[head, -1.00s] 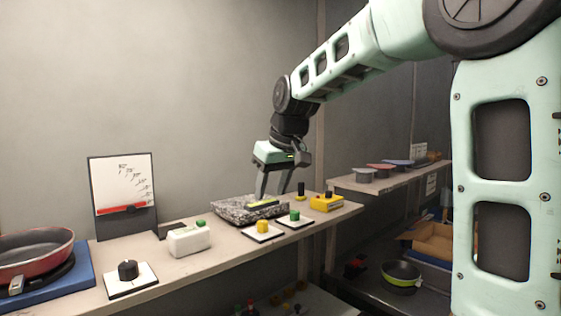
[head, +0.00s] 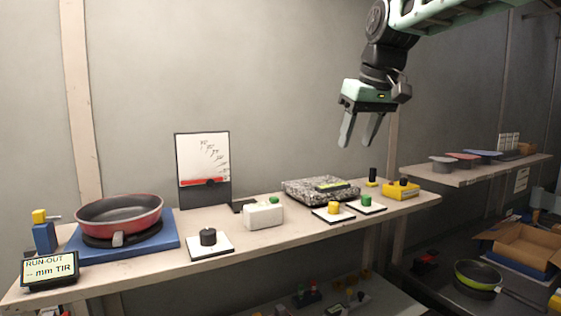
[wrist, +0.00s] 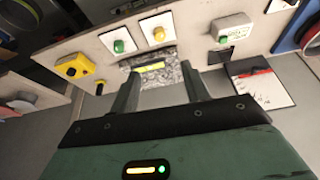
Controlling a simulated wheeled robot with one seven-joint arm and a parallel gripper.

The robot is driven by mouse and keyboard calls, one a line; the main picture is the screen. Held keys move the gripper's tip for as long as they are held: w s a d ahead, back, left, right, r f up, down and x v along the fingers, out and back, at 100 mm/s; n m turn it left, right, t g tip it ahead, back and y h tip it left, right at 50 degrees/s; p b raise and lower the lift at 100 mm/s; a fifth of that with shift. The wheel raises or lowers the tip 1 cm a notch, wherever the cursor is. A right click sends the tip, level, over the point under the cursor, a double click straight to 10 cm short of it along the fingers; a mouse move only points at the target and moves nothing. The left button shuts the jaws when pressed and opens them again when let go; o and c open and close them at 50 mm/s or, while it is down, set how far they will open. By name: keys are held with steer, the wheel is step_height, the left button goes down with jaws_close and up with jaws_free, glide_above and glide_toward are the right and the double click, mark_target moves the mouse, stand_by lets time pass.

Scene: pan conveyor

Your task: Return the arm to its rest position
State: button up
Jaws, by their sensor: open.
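My gripper (head: 360,142) hangs from my mint-green arm at the upper right of the head view. Its two fingers point down, are spread apart and hold nothing. It is clear above the shelf, up and to the right of the speckled stone block (head: 300,192). In the wrist view my gripper (wrist: 158,72) shows its two fingers apart, with the speckled block (wrist: 160,77) beyond them and nothing between them.
The air around my gripper is free.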

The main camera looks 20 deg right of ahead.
steer(key=s+a+f+n+g+y, duration=0.1)
steer(key=s+a+f+n, duration=0.15)
steer(key=a+f, duration=0.6)
steer(key=s+a+f+n+g, duration=0.1)
steer(key=s+a+f, duration=0.2)
steer(key=a+f, duration=0.55)
steer(key=s+a+f+n, duration=0.1)
steer(key=s+a+f, duration=0.2)
steer(key=s, duration=0.3)
steer(key=s+a+f+n+g, duration=0.1)
steer(key=s+a+f+n, duration=0.1)
steer(key=s+f, duration=0.3)
steer(key=s+a+f+n+g, duration=0.1)
steer(key=s+a+f, duration=0.3)
steer(key=s, duration=0.3)
steer(key=shift+r+n, duration=0.1)
steer(key=shift+n, duration=0.15)
